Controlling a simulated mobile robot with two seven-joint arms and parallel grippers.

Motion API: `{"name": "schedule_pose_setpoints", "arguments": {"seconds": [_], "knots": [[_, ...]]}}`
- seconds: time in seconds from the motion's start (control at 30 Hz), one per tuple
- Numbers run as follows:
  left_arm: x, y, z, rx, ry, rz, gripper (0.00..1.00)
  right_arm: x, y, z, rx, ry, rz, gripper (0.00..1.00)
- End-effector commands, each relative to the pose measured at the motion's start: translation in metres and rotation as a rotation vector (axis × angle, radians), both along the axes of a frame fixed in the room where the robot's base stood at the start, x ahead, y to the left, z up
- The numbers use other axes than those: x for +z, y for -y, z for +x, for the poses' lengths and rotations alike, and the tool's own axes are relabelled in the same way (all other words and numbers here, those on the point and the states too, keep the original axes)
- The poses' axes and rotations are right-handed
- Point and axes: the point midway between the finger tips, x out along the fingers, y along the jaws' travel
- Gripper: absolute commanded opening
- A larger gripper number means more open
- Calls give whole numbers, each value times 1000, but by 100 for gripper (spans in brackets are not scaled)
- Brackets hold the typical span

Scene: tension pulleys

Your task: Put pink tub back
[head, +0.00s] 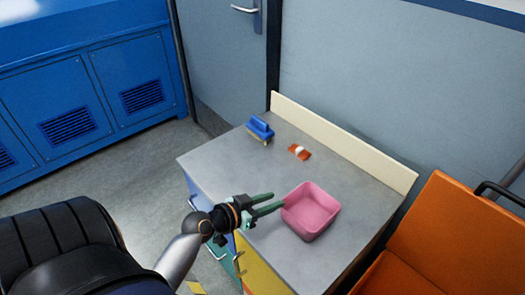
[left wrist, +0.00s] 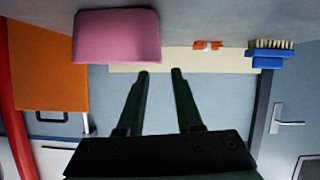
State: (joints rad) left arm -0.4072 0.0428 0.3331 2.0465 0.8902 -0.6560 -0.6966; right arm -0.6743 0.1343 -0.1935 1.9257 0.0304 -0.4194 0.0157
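The pink tub (head: 310,212) stands upright and open on the grey top of a small cabinet, near its front right part. It looks empty. My left gripper (head: 278,202) is just left of the tub, fingers pointing at its rim. Its two dark green fingers are apart with nothing between them. In the left wrist view, which is upside down, the pink tub (left wrist: 117,36) lies beyond the fingertips (left wrist: 160,72), mostly to the left. I cannot tell whether a fingertip touches it. My right gripper is not in view.
A blue brush (head: 260,128) and a small orange-and-white item (head: 299,152) lie toward the back of the grey top (head: 225,160). A cream backboard (head: 340,140) edges its rear. An orange seat or cart (head: 440,235) stands at right, blue cabinets (head: 90,95) at left.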

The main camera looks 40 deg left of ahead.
Motion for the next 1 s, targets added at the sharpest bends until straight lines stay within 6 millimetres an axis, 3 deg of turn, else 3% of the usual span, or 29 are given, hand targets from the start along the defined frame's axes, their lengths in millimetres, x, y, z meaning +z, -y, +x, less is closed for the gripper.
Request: {"name": "schedule_pose_setpoints", "arguments": {"seconds": [0.1,0.3,1.0], "knots": [[5,-4,-15,2,-1,1,35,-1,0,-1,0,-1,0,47],[11,-5,-27,0,1,-1,35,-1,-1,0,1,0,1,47],[12,-5,-28,0,1,-1,35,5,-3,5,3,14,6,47]]}}
